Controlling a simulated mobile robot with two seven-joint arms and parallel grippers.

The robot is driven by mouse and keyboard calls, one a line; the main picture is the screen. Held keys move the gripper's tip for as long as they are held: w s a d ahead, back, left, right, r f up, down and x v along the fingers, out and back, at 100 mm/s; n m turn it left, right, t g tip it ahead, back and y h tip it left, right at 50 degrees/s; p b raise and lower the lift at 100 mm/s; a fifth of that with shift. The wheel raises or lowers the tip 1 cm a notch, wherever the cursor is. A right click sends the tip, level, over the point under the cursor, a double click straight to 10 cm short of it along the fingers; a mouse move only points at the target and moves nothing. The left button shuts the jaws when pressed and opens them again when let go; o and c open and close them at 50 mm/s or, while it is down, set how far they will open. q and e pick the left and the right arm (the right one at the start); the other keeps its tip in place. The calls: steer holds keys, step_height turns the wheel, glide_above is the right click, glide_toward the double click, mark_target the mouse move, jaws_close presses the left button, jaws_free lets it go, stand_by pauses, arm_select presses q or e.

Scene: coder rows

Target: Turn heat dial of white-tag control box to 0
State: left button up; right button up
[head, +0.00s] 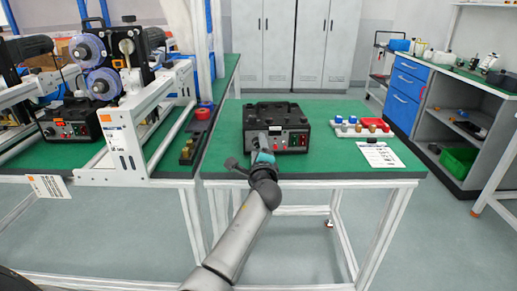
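A black control box (272,112) stands on the green top of the middle table. Its front face shows small indicators and a red switch (303,140) on the right. My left gripper (260,142) is at the left part of that front face and covers it. The heat dial is hidden behind the gripper or too small to make out, so its setting cannot be read. Whether the fingers are open or shut is too small to tell. My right gripper is not in view.
Another dark control box (72,122) with an orange tag sits on the left bench beside a machine with blue rollers (103,84). A white tray (362,128) of coloured pieces and a paper sheet (378,155) lie right of the middle box. Blue drawers (403,85) stand at right.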

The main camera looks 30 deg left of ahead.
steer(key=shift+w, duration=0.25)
arm_select(q)
steer(key=shift+s+r, duration=0.1)
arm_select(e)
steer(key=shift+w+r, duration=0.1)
arm_select(q)
steer(key=shift+s+d, duration=0.2)
steer(key=f+p+v, duration=0.1)
steer(key=p+v, duration=0.2)
steer(key=v, duration=1.1)
steer(key=shift+s+r+p, duration=0.25)
steer(key=shift+r+p, duration=0.15)
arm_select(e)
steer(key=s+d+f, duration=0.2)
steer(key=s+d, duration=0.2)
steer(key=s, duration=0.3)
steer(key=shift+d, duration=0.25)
arm_select(q)
steer(key=shift+d, duration=0.15)
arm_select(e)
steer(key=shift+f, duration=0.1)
